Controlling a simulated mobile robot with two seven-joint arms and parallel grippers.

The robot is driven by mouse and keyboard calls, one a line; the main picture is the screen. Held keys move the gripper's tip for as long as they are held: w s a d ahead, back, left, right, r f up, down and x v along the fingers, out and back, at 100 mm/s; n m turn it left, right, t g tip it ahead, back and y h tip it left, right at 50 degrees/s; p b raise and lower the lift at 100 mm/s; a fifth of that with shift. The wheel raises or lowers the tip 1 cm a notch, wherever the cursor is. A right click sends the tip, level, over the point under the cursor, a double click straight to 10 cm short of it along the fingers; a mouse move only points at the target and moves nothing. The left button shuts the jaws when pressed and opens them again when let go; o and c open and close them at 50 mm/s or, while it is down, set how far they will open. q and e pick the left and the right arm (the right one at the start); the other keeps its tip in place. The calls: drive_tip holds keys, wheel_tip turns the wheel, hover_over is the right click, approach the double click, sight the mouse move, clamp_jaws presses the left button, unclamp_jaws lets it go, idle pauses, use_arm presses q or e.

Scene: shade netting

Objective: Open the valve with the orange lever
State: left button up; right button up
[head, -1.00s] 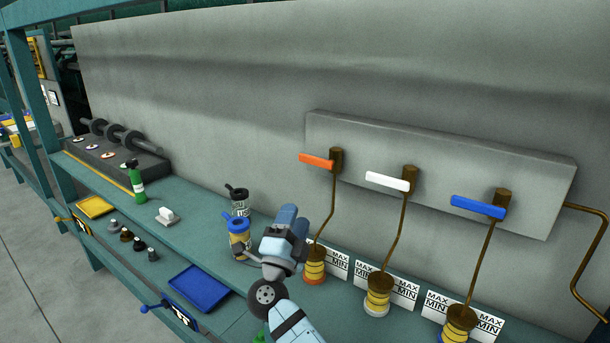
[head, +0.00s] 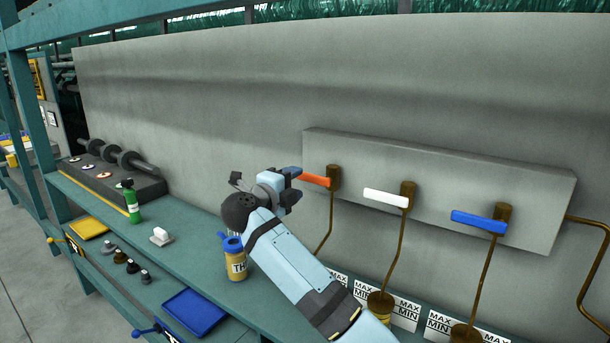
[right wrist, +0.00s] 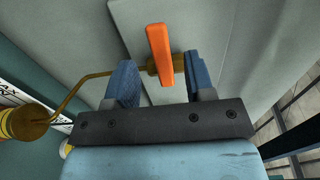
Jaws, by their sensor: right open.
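The orange lever (head: 314,180) sits on a brown valve body (head: 334,177) at the left end of the grey mounting block. It points left, about level, in the head view. My right gripper (head: 298,180) is at the lever's free end. In the right wrist view the orange lever (right wrist: 160,54) stands between the two blue fingers of my right gripper (right wrist: 161,80), with gaps on both sides. The jaws are open. The brown pipe (right wrist: 72,92) runs from the valve down to a yellow pot (right wrist: 12,124). My left gripper is not in view.
A white lever (head: 386,198) and a blue lever (head: 479,222) stand to the right on the same block (head: 440,170). A yellow bottle with a blue lid (head: 236,262) stands on the shelf below my right arm. The wall above the block is clear.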

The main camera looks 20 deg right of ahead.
sight(304, 178)
drive_tip(key=x, duration=0.5)
drive_tip(key=shift+a, duration=0.1)
clamp_jaws()
